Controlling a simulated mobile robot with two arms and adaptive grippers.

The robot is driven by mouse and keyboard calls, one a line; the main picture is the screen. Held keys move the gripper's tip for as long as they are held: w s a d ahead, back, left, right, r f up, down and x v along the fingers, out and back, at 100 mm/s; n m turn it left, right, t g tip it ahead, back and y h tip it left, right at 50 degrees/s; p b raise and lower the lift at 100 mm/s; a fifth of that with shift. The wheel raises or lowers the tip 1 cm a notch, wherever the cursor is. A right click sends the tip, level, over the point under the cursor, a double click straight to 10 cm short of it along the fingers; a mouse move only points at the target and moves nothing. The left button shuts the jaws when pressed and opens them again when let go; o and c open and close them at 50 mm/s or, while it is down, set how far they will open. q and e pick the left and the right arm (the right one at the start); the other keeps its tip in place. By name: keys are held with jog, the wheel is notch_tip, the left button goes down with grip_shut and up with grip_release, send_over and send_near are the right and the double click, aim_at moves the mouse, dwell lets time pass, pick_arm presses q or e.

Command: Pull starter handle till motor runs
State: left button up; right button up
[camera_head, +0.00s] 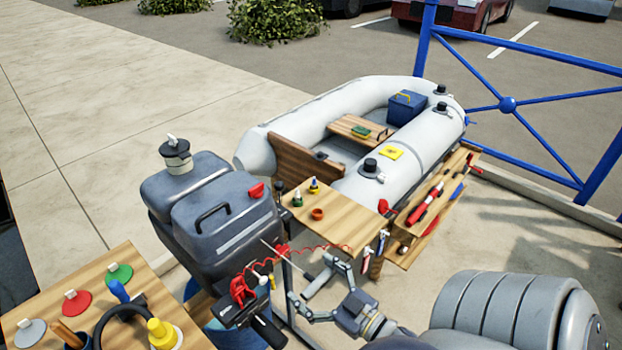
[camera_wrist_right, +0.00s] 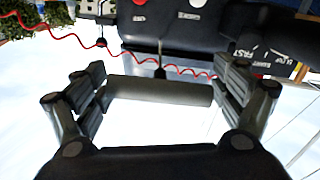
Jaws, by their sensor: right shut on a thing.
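The outboard motor (camera_head: 215,225) is dark grey and stands upright beside the small wooden table. My right gripper (camera_head: 312,298) is in front of it, at its lower right. It is shut on the grey bar-shaped starter handle (camera_head: 319,283). In the right wrist view the handle (camera_wrist_right: 160,92) lies crosswise between both fingers. A thin cord runs from the handle's middle to the motor's housing (camera_wrist_right: 165,28), which appears upside down. The handle is apart from the housing. Whether the motor runs cannot be seen. My left gripper is not in view.
A red coiled cord (camera_head: 318,247) hangs close to my right gripper. The small wooden table (camera_head: 345,222) with bottles and hanging tools is behind it. A grey inflatable boat (camera_head: 345,110) lies farther back. A wooden bench (camera_head: 135,268) with coloured discs is at left.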

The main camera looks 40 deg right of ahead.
jog(key=o, duration=1.3)
jog(key=shift+s, duration=0.1)
jog(key=s, duration=0.8)
jog(key=s+d, duration=0.1)
jog(key=s, duration=0.3)
